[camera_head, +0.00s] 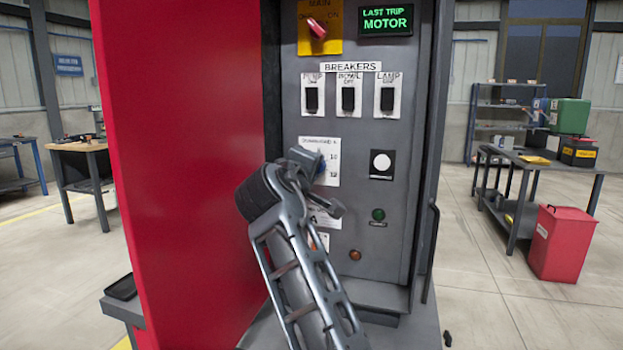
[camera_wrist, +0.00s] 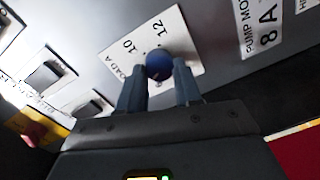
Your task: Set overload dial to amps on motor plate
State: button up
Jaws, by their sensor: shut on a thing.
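The overload dial is a blue round knob (camera_wrist: 158,66) on a white plate (camera_wrist: 180,42) marked "10" and "12". The dial plate (camera_head: 332,150) also shows on the grey panel in the head view, with the knob mostly hidden by my gripper. My gripper (camera_wrist: 159,80) is shut on the knob, one finger on each side. It also shows in the head view (camera_head: 318,180), reaching up from below. The knob's pointer cannot be made out. The motor plate (camera_wrist: 262,25) reads "PUMP MO…" and "8 A" in the wrist view, its edge cut off.
Above the dial are breaker switches (camera_head: 348,98), a red main switch (camera_head: 317,28) on yellow and a display (camera_head: 386,20) reading "LAST TRIP MOTOR". A white button (camera_head: 381,163), green lamp (camera_head: 378,214) and orange lamp (camera_head: 355,254) sit nearby. A red cabinet side (camera_head: 180,170) stands left.

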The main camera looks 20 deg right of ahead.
jog(key=m+b, duration=0.1)
jog(key=m, duration=0.1)
jog(key=m+b, duration=0.2)
jog(key=shift+s+f+m, duration=0.1)
jog(key=shift+f+m, duration=0.1)
jog(key=shift+m, duration=0.2)
dwell(0.4)
jog(key=o, duration=1)
jog(key=shift+r, duration=0.15)
jog(key=shift+v, duration=3.85)
jog(key=shift+s+d, duration=0.1)
